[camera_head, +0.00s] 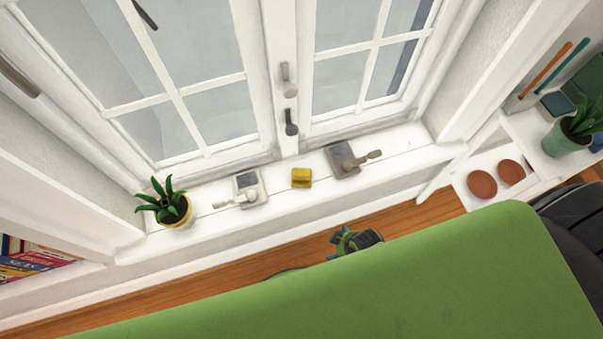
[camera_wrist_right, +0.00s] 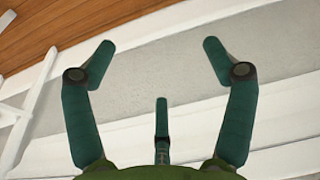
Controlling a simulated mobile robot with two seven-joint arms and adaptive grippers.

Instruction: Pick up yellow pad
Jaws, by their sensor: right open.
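The yellow pad (camera_head: 301,178) is a small yellow block on the white windowsill in the head view, between two grey-and-white metal fittings. It does not show in the right wrist view. My right gripper (camera_wrist_right: 158,45) is open in the right wrist view, its teal fingers spread with nothing between them. In the head view a small green and teal part, apparently this gripper (camera_head: 352,241), shows above the floor, below and to the right of the pad and apart from it. Its lower part is hidden behind the large green surface. My left gripper is not in view.
On the sill, a left fitting (camera_head: 247,190) and a right fitting (camera_head: 345,159) flank the pad, with bare sill between. A potted plant (camera_head: 175,208) stands at the sill's left end. The closed window (camera_head: 180,92) rises behind. A shelf with brown discs (camera_head: 482,184) is at right.

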